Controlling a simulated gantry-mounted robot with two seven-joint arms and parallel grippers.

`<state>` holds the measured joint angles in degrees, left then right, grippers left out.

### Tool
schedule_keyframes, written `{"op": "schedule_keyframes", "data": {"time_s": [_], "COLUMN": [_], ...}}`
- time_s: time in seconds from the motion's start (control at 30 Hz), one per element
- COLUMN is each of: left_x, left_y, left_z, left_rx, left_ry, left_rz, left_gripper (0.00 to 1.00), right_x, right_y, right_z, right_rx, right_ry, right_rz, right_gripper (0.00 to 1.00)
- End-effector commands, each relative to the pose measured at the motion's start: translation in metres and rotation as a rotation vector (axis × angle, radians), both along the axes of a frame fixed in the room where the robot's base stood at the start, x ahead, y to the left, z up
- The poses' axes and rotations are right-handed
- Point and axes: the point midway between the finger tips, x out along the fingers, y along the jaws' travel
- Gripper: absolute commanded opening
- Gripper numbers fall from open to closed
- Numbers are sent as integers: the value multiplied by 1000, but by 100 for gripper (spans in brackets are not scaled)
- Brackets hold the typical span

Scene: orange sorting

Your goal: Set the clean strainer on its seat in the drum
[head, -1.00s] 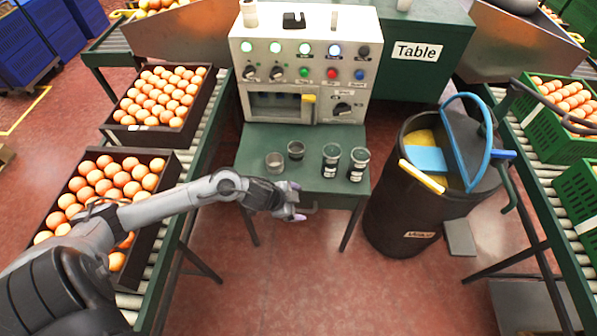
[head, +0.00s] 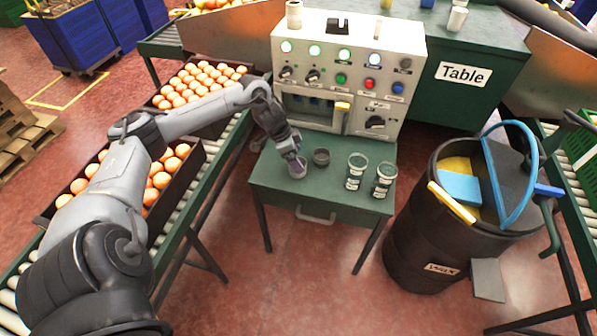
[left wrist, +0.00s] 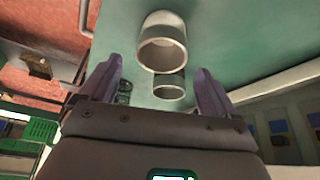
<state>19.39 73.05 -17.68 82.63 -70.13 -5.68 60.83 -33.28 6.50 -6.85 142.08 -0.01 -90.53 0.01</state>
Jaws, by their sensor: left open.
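No thing is marked as the strainer, and I cannot tell which it is. A light grey cup (head: 299,173) and a darker cup (head: 321,157) stand on the small green table. My left gripper (head: 293,164) points down at the light cup and partly hides it. In the left wrist view, my gripper (left wrist: 158,78) is open and empty. A near cup (left wrist: 163,45) and a farther cup (left wrist: 169,86) lie ahead, in line with the gap between the fingers. A black drum (head: 425,235) stands right of the table; its seat cannot be made out. My right gripper is out of view.
A control panel (head: 345,65) rises behind. A blue hoop (head: 535,165) and a yellow bar (head: 451,202) stick up at the drum.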

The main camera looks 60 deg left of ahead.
Motion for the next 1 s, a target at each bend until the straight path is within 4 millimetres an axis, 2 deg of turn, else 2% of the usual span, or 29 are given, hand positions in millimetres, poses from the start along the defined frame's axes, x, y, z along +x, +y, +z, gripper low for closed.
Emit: {"op": "schedule_keyframes", "data": {"time_s": [0.27, 0.6, 0.9, 1.0], "left_x": [3, 11, 13, 13], "left_y": [-2, -7, -7, -7], "left_z": [-14, -54, -56, -56], "left_rx": [0, 0, 2, 2], "left_ry": [-1, -3, -1, -1], "left_rz": [0, -1, -1, -1], "left_gripper": [91, 91, 91, 75], "right_x": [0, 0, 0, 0], "right_y": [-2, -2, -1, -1], "right_z": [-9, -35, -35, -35], "right_rx": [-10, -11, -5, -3], "right_ry": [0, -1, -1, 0], "right_rz": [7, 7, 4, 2], "right_gripper": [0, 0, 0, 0]}}
